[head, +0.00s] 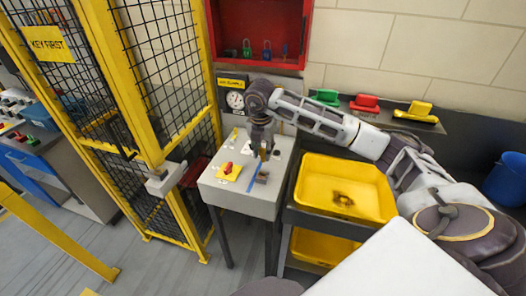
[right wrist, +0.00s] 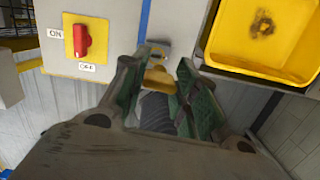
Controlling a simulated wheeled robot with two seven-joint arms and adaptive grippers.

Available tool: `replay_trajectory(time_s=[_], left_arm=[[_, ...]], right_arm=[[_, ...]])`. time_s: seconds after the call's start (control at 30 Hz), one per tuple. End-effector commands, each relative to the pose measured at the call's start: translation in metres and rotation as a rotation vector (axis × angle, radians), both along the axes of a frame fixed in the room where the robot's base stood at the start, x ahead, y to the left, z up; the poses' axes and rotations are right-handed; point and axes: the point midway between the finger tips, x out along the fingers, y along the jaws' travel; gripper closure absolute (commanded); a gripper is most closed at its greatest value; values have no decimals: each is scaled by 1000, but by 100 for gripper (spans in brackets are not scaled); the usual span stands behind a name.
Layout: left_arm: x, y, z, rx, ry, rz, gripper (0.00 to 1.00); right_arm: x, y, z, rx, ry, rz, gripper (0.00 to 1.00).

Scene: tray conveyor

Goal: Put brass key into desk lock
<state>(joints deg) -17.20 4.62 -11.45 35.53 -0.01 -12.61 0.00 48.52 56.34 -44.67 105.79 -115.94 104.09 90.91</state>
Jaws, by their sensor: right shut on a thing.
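My right gripper (head: 263,150) is above the front right part of the grey desk (head: 232,200), pointing down. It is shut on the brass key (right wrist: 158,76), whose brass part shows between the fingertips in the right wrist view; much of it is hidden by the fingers. A small grey block, which looks like the desk lock (head: 262,178), sits on the desk top just below the gripper. The lock also shows just beyond the key in the right wrist view (right wrist: 157,49). I cannot tell whether key and lock touch. My left gripper is not in view.
A red switch on a yellow plate (head: 229,172) is left of the lock, with a blue strip (head: 254,169) between. Yellow trays (head: 330,209) stand close on the right. A yellow-framed mesh fence (head: 165,140) is on the left. A red cabinet (head: 258,10) hangs behind.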

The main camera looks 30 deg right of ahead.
Motion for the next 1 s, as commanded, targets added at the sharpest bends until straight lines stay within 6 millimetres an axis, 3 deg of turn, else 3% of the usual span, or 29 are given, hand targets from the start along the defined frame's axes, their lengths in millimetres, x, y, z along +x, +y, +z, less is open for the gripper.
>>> replay_trajectory(time_s=[1.0], left_arm=[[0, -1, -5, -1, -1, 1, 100]], right_arm=[[0, -1, -1, 0, -2, 84, 94]])
